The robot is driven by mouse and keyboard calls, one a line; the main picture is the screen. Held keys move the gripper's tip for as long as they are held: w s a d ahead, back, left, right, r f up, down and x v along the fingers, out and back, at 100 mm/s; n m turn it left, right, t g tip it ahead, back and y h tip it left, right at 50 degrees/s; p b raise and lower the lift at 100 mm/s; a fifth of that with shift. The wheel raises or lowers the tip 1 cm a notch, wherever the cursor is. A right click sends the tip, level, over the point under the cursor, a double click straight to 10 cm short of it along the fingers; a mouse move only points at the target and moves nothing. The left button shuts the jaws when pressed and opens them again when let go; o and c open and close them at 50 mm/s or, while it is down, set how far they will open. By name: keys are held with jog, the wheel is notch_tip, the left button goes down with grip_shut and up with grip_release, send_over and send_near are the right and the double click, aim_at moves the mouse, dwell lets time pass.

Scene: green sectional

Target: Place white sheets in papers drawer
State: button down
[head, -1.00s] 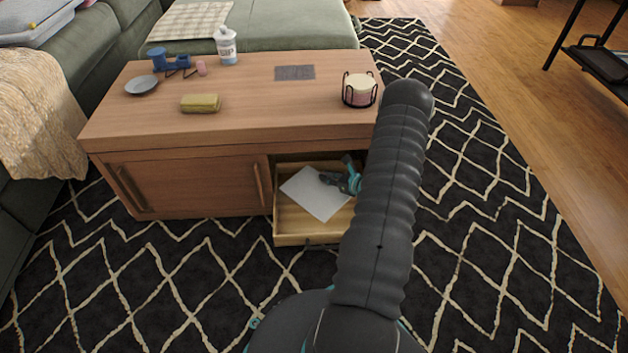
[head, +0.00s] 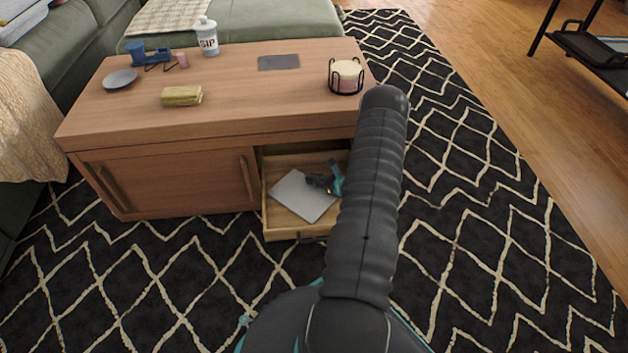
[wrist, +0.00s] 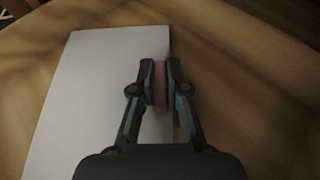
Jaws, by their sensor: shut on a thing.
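The white sheets (head: 301,196) show as a flat pale rectangle within the pulled-out drawer (head: 275,220) of the wooden coffee table. They also fill much of the left half of the wrist view (wrist: 95,95). My gripper (head: 326,181) is inside the drawer area, at the right side of the sheets. In the wrist view its fingers (wrist: 160,82) are shut at the sheets' right edge, with a narrow pinkish strip between the fingertips. I cannot tell whether the sheets touch the drawer bottom. My arm hides the drawer's right end.
The coffee table top (head: 230,85) holds a blue item (head: 136,53), a grey plate (head: 120,80), a yellow cloth (head: 182,96), a white bottle (head: 208,38) and a candle in a black holder (head: 347,78). Patterned rug (head: 480,230) lies clear at the right.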

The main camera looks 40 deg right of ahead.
jog(key=shift+f, duration=0.1)
jog(key=c, duration=1.2)
grip_release()
jog(key=shift+s+d+r, duration=0.1)
jog(key=shift+s+r, duration=0.05)
jog(key=shift+r, duration=0.05)
jog(key=p+v, duration=0.1)
jog(key=v, duration=1)
jog(key=shift+s+r, duration=0.1)
jog(key=shift+s, duration=0.25)
